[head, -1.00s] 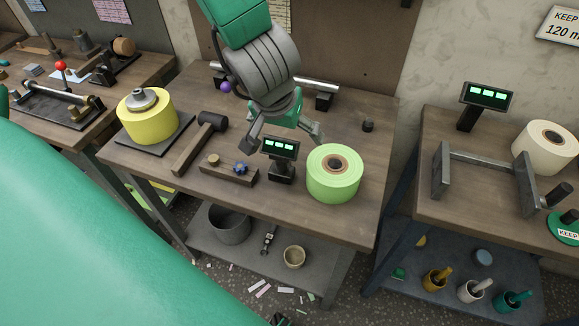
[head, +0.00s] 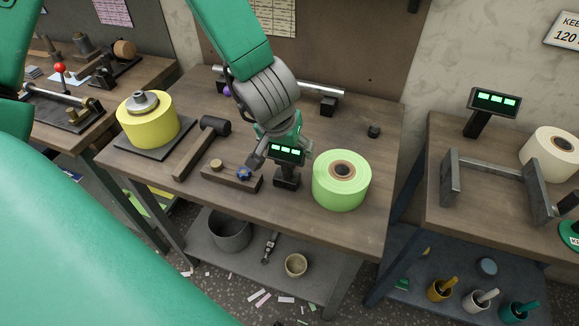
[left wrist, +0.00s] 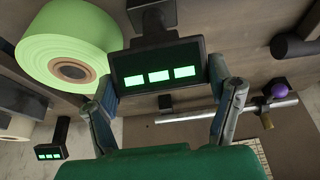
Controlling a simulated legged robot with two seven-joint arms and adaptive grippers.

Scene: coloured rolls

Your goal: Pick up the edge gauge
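I take the edge gauge to be the black display (head: 287,151) with green digits, upright on a dark stand on the middle table, between a wooden block and a green roll. In the left wrist view, its screen (left wrist: 158,76) lies between the two fingers of my left gripper (left wrist: 162,88). One finger is close beside each side edge; I cannot tell whether they press on it. In the head view, my left gripper (head: 283,154) is above and behind the display, and its fingertips are partly hidden. My right gripper is not in view.
The green roll (head: 342,192) stands close to the right of the display. A yellow roll (head: 150,130) sits farther left. A similar display (head: 493,102) stands on the right table.

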